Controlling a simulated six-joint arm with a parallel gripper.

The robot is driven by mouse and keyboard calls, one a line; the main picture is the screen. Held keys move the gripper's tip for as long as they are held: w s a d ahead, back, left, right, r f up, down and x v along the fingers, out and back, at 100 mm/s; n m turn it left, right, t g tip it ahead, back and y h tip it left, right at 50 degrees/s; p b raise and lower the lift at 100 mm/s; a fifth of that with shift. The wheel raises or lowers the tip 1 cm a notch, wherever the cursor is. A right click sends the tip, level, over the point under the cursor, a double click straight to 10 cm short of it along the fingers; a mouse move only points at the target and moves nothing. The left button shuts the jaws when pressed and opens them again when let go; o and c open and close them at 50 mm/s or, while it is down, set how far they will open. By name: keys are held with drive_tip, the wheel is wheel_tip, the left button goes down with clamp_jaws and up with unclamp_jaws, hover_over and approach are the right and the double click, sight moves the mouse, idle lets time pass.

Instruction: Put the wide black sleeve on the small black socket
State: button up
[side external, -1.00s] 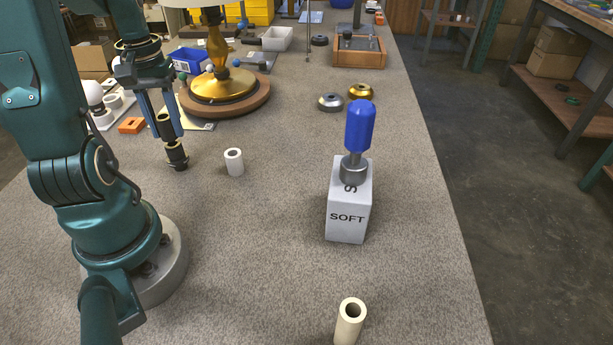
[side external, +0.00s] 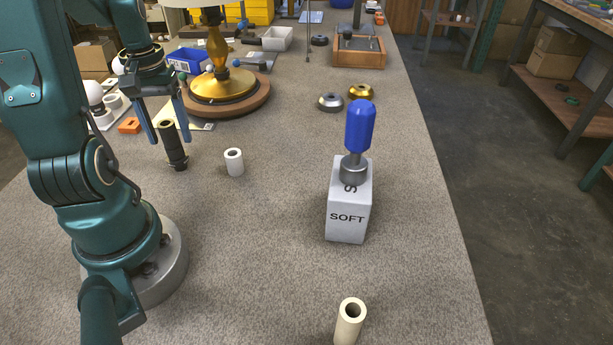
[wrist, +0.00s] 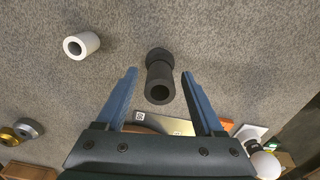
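The wide black sleeve (side external: 169,138) stands nearly upright on the small black socket (side external: 179,163) on the bench. They read as one dark stack, with the joint between them not clear. My gripper (side external: 169,133) is open, one finger on each side of the sleeve, with visible gaps. In the wrist view the sleeve's open end (wrist: 160,92) faces the camera between the spread fingers (wrist: 160,73), and the darker socket (wrist: 158,56) shows behind it.
A short white tube (side external: 234,162) stands to the right. A cream tube (side external: 349,322) stands at the front. A white block marked SOFT (side external: 347,222) carries a blue-handled tool (side external: 360,126). The lamp base (side external: 225,95) is behind.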

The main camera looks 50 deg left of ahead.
sight(165, 123)
wheel_tip(165, 123, up, 13)
drive_tip(key=d+f+m+t, duration=0.2)
drive_tip(key=d+m, duration=0.3)
drive_tip(key=d, duration=0.6)
drive_tip(key=w+d+f+m+t, duration=0.1)
drive_tip(key=d+m+t, duration=0.2)
drive_tip(key=d, duration=0.8)
drive_tip(key=m, duration=0.2)
drive_tip(key=shift+w+d+f+m+t, duration=0.25)
drive_tip(key=shift+w+f+m+t, duration=0.05)
drive_tip(key=shift+f+m, duration=0.1)
